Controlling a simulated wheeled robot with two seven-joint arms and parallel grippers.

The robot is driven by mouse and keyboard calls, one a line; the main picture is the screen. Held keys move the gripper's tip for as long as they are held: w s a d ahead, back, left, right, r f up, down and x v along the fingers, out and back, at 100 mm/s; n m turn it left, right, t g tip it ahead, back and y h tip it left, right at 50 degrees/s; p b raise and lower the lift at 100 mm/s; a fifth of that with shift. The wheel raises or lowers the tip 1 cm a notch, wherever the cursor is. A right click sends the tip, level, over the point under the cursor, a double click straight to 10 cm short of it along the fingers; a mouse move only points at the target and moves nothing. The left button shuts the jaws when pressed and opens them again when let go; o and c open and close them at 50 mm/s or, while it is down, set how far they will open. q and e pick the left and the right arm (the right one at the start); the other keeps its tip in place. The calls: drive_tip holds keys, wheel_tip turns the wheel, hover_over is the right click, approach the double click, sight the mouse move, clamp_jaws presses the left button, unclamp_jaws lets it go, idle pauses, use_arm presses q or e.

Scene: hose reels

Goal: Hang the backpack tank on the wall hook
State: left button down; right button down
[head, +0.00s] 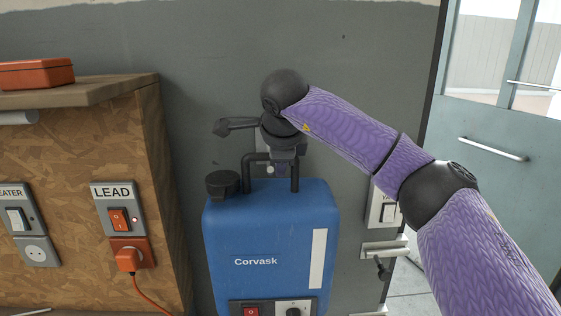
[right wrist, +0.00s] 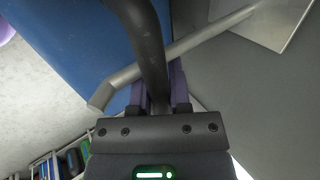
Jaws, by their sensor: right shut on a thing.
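The blue backpack tank (head: 265,235), lettered "Corvask", is upright in front of the grey wall, its bottom cut off by the frame edge. My right gripper (head: 284,165) is shut on its black top handle (head: 250,160). In the right wrist view, the handle (right wrist: 148,45) runs into my right gripper (right wrist: 164,92), beside the blue tank (right wrist: 75,45). The wall hook (right wrist: 195,40), a silver rod with a bent tip on a wall plate, passes behind the handle there; I cannot tell whether they touch. My left gripper is out of view.
A chipboard cabinet (head: 60,150) with switches, an orange plug and cord stands left of the tank. A red box (head: 36,73) lies on its top. A door handle (head: 386,248) and a pale blue door (head: 480,160) are at right.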

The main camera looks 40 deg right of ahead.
drive_tip(key=shift+c, duration=2.4)
unclamp_jaws()
drive_tip(key=shift+f, duration=0.4)
